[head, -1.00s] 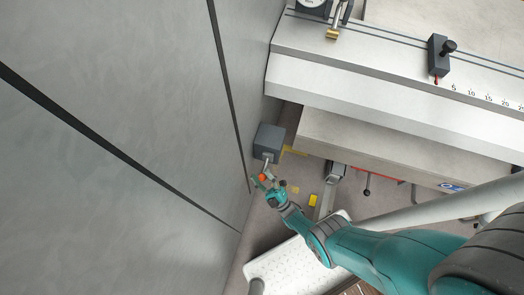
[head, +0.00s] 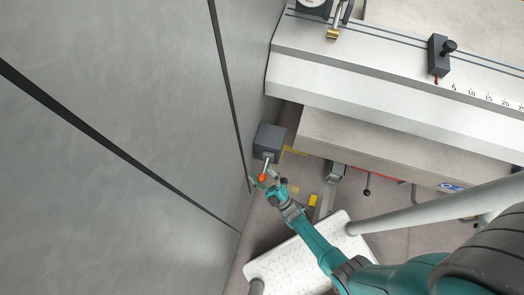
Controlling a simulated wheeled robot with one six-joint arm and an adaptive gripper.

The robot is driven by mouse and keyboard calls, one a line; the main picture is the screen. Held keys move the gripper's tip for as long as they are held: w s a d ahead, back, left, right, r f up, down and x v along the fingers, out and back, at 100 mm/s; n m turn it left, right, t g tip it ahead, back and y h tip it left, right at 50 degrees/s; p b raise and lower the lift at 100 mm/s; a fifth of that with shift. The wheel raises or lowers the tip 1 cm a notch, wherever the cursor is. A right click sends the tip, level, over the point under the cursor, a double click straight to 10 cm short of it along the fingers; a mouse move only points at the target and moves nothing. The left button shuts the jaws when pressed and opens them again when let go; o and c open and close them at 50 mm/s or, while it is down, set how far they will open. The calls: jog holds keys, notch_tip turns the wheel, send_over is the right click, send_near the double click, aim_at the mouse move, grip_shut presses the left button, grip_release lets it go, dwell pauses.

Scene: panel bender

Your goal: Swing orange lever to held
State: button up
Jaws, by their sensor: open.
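The orange lever (head: 262,177) shows as a small orange knob on a short metal rod, which comes out of a dark grey box (head: 269,140) beside the tall grey panel. My gripper (head: 264,178) is at the knob with its fingers open, one to each side of it. From this height I cannot tell whether the fingers touch the knob. The lower part of the rod is partly hidden.
The tall grey panel wall (head: 110,150) stands close on the left of my gripper. The machine bed (head: 400,95) and a lower ledge (head: 390,145) overhang on the right. A yellow block (head: 313,200) is on the floor.

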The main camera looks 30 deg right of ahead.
aim_at(262, 175)
jog(key=shift+w+d+r, duration=0.1)
jog(key=shift+r, duration=1.25)
jog(key=shift+w+d+r, duration=0.1)
jog(key=shift+r, duration=1.25)
jog(key=shift+a, duration=0.1)
jog(key=s+f, duration=0.2)
jog(key=s, duration=1)
jog(key=shift+s, duration=0.15)
